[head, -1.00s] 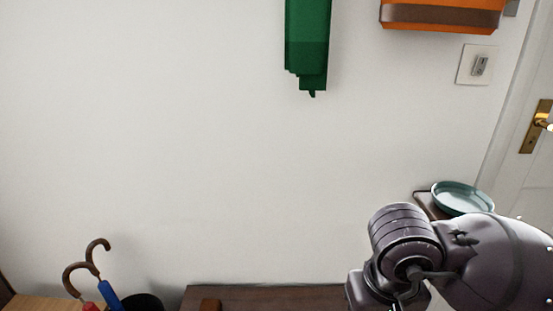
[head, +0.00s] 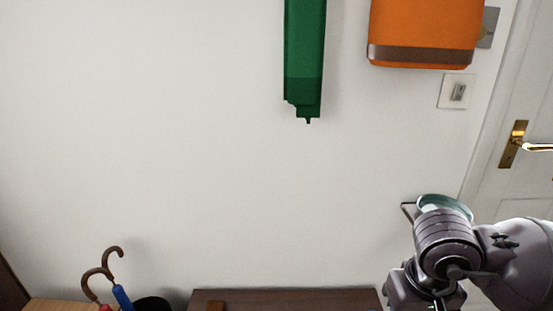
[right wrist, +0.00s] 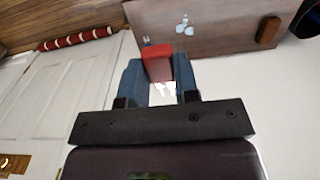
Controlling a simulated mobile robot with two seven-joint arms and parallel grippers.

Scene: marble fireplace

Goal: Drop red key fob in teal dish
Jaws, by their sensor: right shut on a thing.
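The teal dish (head: 446,202) is at the right of the head view, on a small dark shelf by the door. My right arm covers its lower part there. My right gripper (right wrist: 158,72) shows in the right wrist view, its two blue-grey fingers shut on the red key fob (right wrist: 157,66). A small metal end sticks out of the fob's far side. The dish does not show in the right wrist view. My left gripper is in no view.
A dark brown wooden top (head: 285,299) is at the bottom of the head view. Umbrellas (head: 120,295) stand at lower left. A green hanging thing (head: 305,55) and an orange bag (head: 425,35) are on the wall. A striped red roll (right wrist: 75,38) lies by the door.

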